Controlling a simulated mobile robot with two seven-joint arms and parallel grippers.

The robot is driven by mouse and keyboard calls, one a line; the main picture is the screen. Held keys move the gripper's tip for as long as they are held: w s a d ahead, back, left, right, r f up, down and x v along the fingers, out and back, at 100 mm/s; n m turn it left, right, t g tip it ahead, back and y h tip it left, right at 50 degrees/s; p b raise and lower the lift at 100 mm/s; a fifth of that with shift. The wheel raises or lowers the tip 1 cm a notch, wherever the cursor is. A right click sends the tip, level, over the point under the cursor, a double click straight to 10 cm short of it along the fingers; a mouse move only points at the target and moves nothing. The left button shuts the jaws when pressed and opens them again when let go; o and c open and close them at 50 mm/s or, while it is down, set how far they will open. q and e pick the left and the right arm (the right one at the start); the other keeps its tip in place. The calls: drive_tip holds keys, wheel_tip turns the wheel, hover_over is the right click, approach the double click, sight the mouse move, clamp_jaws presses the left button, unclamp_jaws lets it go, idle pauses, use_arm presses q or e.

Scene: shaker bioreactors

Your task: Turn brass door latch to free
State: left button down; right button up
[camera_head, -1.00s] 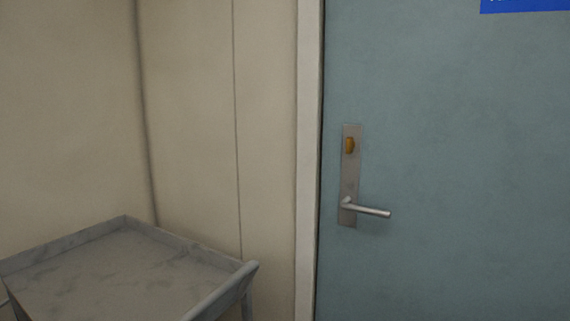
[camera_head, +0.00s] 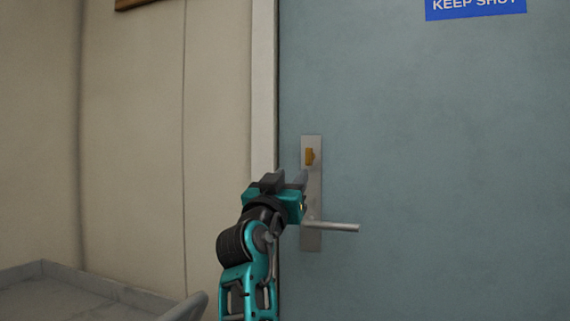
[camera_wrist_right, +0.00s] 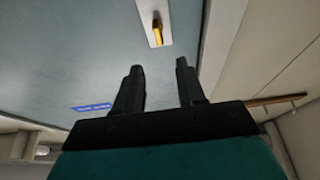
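The brass latch (camera_head: 310,156) is a small orange-gold turn piece on the upper part of a grey metal plate (camera_head: 312,240) on the door. It looks upright. In the right wrist view the brass latch (camera_wrist_right: 157,30) lies beyond the fingertips, roughly between their lines. My right gripper (camera_head: 291,177) is just below and left of the latch in the head view, apart from it. Its two dark fingers are spread and empty in the wrist view (camera_wrist_right: 160,68). It hides part of the plate. My left gripper is not in view.
A silver lever handle (camera_head: 335,227) sticks out to the right on the lower plate, close to my right gripper. The blue-grey door (camera_head: 450,160) appears closed and bears a blue sign (camera_head: 475,8). A grey tray cart (camera_head: 60,269) stands at lower left.

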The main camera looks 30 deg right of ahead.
sight(307, 154)
drive_tip(key=x, duration=1.2)
drive_tip(key=shift+w+d+r, duration=0.1)
drive_tip(key=shift+d+r, duration=0.05)
drive_tip(key=shift+d, duration=0.05)
clamp_jaws()
